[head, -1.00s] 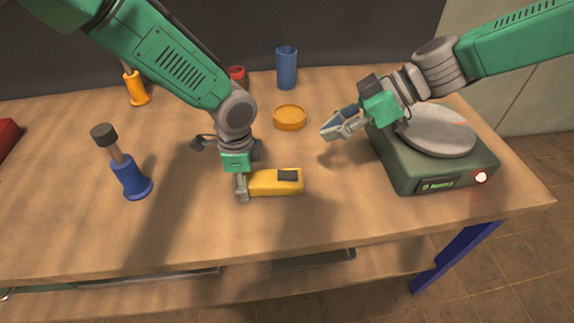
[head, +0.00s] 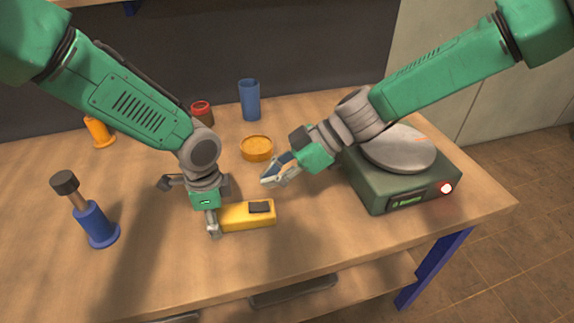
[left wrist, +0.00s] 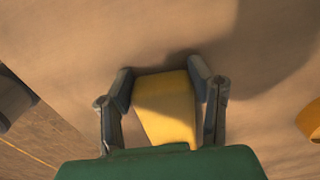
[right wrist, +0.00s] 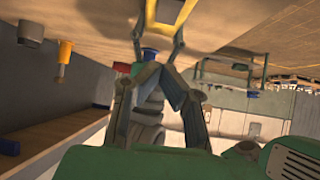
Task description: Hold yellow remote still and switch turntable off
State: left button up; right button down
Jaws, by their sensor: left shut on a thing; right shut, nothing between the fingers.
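The yellow remote (head: 240,217) lies on the table with a dark patch on its top near its right end. My left gripper (head: 213,228) is shut on its left end; the left wrist view shows both fingers along the sides of the remote (left wrist: 166,105). The turntable (head: 385,185) is a dark green box with a grey round plate, at the right of the table. A green display and a red-white lit button (head: 446,188) are on its front. My right gripper (head: 272,180) is shut and empty, above the table between the remote and the turntable.
A dark-topped tool stands in a blue holder (head: 97,226) at the left. An orange round dish (head: 257,148), a blue cup (head: 249,100), a red cup (head: 202,112) and an orange holder (head: 99,132) stand towards the back. The table's front strip is clear.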

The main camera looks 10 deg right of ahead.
aim_at(258, 206)
jog(key=x, duration=0.3)
jog(key=shift+a+f, duration=0.25)
jog(key=shift+f, duration=0.05)
notch_tip(258, 206, down, 2)
jog(key=shift+a+f, duration=0.1)
jog(key=shift+f, duration=0.65)
